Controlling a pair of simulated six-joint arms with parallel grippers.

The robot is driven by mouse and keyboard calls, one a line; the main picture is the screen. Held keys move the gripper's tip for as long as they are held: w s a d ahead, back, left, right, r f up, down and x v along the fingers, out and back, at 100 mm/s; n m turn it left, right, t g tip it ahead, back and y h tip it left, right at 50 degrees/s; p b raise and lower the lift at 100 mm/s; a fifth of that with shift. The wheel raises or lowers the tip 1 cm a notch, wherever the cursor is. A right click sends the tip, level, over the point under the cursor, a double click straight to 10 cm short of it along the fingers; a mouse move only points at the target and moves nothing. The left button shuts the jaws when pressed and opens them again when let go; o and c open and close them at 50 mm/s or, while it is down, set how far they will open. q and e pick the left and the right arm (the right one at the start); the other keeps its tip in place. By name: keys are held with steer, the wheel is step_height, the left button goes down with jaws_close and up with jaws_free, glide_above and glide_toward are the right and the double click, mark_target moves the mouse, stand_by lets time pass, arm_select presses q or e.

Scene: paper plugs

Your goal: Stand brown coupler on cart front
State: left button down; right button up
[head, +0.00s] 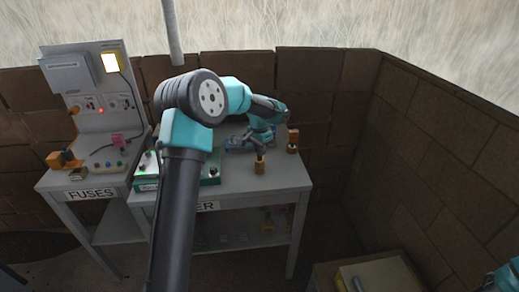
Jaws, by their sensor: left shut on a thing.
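A small brown coupler (259,168) stands upright at the front part of the grey table whose label ends in "ER" (290,180). My left gripper (259,156) reaches down from above and is shut on the top of the coupler. From this view I cannot tell whether the coupler's base touches the tabletop. A second brown piece (292,141) with a dark band stands farther back on the right of the same table. Only a teal part of my right arm shows at the bottom right corner; its gripper is out of view.
A FUSES stand (84,193) with a panel, sockets and a pink block (119,141) is on the left. A green-edged unit (211,171) sits left of the coupler, partly behind my left arm. A box with a yellowish top (375,275) is at the lower right. Brick walls enclose the back and right.

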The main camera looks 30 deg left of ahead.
arm_select(q)
steer(key=c, duration=1)
jaws_free()
step_height(320, 180, up, 12)
steer(key=shift+r, duration=0.1)
